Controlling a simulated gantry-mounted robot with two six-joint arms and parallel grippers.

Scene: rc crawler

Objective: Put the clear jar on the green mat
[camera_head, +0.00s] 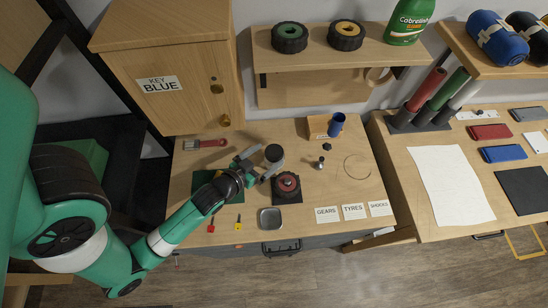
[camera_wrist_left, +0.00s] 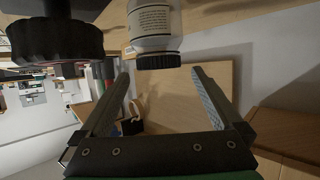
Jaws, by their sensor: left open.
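The clear jar (camera_head: 274,154) with a dark lid stands on the wooden workbench in the head view. In the left wrist view the jar (camera_wrist_left: 155,22) appears upside down, with a printed label and black lid. The green mat (camera_head: 204,184) lies to its left, partly hidden under my left arm. My left gripper (camera_head: 256,164) is open right beside the jar. In the wrist view its fingers (camera_wrist_left: 163,75) are spread, with the jar just beyond the gap between the tips; I cannot tell whether they touch it. My right gripper is not in view.
A black tyre with a red hub (camera_head: 286,185) sits just below the jar on a dark mat. A metal tray (camera_head: 270,219), red and yellow keys, a brush (camera_head: 205,143) and a blue cup (camera_head: 336,124) lie around. A wooden cabinet (camera_head: 172,80) stands behind left.

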